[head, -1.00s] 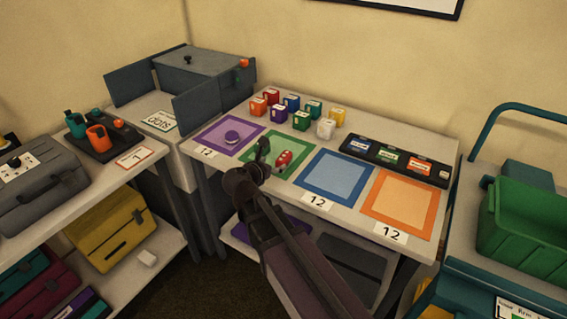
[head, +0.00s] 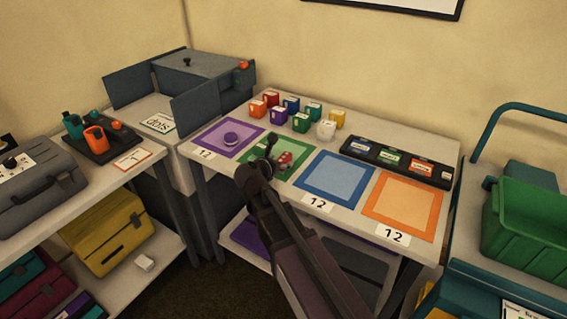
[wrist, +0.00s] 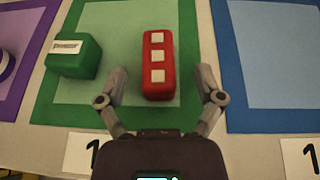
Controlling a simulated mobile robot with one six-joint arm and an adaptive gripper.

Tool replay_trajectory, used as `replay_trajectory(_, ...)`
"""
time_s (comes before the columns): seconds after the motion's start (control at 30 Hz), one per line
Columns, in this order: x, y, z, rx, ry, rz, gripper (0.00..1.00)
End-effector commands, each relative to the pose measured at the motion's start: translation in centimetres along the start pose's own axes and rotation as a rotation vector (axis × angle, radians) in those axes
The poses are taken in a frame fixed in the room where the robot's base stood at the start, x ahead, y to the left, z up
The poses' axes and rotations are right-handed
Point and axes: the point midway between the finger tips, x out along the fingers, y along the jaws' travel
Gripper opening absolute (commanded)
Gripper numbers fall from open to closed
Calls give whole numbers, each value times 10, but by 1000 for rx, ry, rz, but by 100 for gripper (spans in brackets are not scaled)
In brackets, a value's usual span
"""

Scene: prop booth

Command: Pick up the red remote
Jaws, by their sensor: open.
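The red remote (wrist: 147,66) lies on the green-bordered mat (wrist: 186,122) and has three pale square buttons along its top. In the head view the remote (head: 285,157) shows just right of my gripper (head: 275,154), which partly covers that area. In the wrist view my gripper (wrist: 164,80) is open, with one finger on each side of the remote's near end. A gap shows between the remote and each finger. How high the fingertips are above the mat is hard to tell.
A green labelled block (wrist: 77,62) sits left of the remote, close to the left finger. Several coloured blocks stand behind, beside a black tray (head: 436,178).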

Motion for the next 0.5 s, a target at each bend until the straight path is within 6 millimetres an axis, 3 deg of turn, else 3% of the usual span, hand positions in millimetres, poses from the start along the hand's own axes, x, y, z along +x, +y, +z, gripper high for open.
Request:
replay_trajectory(0.2,28,3,-2,1,1,-1,86)
replay_trajectory(0.5,38,2,-1,0,0,1,86)
